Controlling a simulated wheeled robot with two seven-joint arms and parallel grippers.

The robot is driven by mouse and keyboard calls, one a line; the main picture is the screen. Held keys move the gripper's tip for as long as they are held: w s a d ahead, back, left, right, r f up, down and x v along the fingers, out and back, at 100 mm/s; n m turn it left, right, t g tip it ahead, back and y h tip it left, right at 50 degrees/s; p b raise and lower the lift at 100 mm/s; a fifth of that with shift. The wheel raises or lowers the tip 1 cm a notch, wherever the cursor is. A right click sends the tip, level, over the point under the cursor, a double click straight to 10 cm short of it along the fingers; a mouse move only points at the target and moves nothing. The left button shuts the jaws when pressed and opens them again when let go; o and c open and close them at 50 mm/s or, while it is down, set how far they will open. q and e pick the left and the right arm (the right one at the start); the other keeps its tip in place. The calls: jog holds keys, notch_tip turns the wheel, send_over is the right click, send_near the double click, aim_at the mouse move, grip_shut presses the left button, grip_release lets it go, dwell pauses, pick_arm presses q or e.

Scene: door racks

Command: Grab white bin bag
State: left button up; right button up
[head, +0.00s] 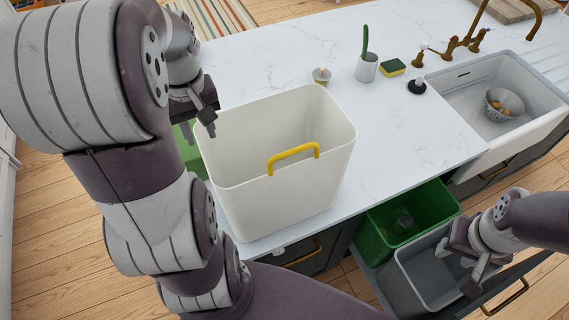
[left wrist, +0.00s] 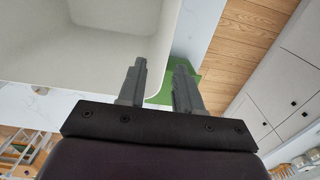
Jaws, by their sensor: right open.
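I cannot make out a white bin bag for certain; a small pale patch shows inside the grey bin (head: 408,262) beside my right gripper. The grey bin sits in the pulled-out drawer, next to a green bin (head: 372,240) with a dark object inside. My right gripper (head: 462,268) is open over the right side of the grey bin, its fingers partly over the rim. My left gripper (head: 200,131) is at the left rim of a large white bin with a yellow handle (head: 243,193) on the counter.
A green item (head: 188,152) lies behind the white bin's left side. On the marble counter (head: 400,130) are a brush in a cup (head: 367,68), a sponge (head: 392,67) and a sink (head: 470,80) with a bowl (head: 503,104).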

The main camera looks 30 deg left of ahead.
pick_arm(q)
jog(key=f+b, duration=0.1)
jog(key=f, duration=0.2)
jog(key=s+f+b, duration=0.1)
jog(key=f, duration=0.3)
jog(key=f+b, duration=0.1)
jog(key=f, duration=0.3)
jog(key=shift+s+d+f, duration=0.1)
jog(key=shift+s, duration=0.45)
jog(key=shift+d, duration=0.2)
grip_shut()
jog(key=shift+w, duration=0.2)
pick_arm(e)
jog(key=f, duration=0.2)
jog(key=s+f, duration=0.1)
jog(key=f, duration=0.1)
jog(key=shift+s+f, duration=0.15)
jog(key=shift+f, duration=0.2)
